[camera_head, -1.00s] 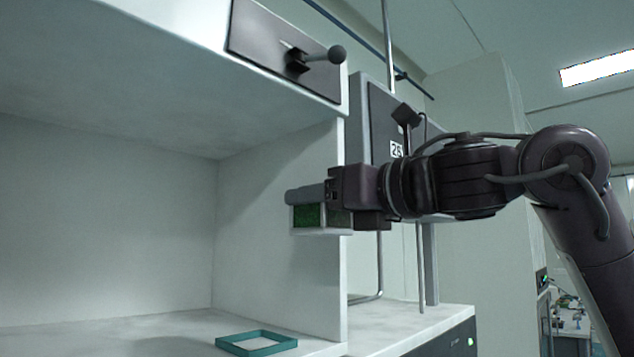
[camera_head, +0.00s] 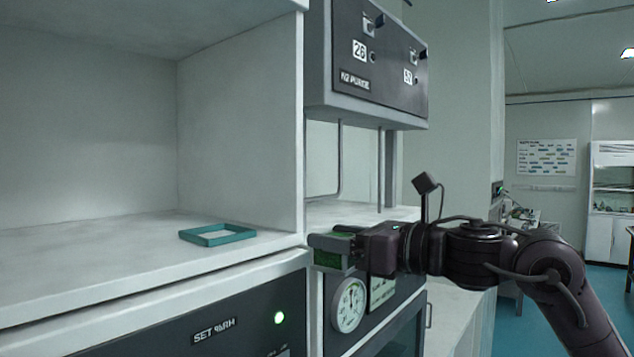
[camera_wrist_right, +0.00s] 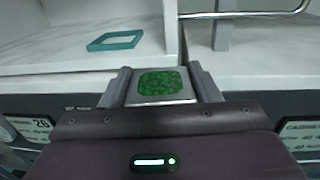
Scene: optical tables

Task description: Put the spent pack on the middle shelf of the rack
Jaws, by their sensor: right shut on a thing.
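My right gripper (camera_head: 338,250) is shut on a small pale pack with a green speckled face, the spent pack (camera_head: 328,260). The pack also shows in the right wrist view (camera_wrist_right: 160,84), between the two fingers. The gripper holds it in front of the worktop edge, just right of the open white bay's side wall. A teal square frame (camera_head: 217,235) lies empty on the floor of that bay, left of the gripper; it also shows in the wrist view (camera_wrist_right: 115,41). I cannot tell which surface is the rack's middle shelf. My left gripper is not in view.
The bay's upright side wall (camera_head: 240,125) stands between the frame and the gripper's side. A grey box labelled 26 (camera_head: 365,60) hangs above right. Below are a dark panel with a green light (camera_head: 279,318) and a round gauge (camera_head: 348,305). The bay floor around the frame is clear.

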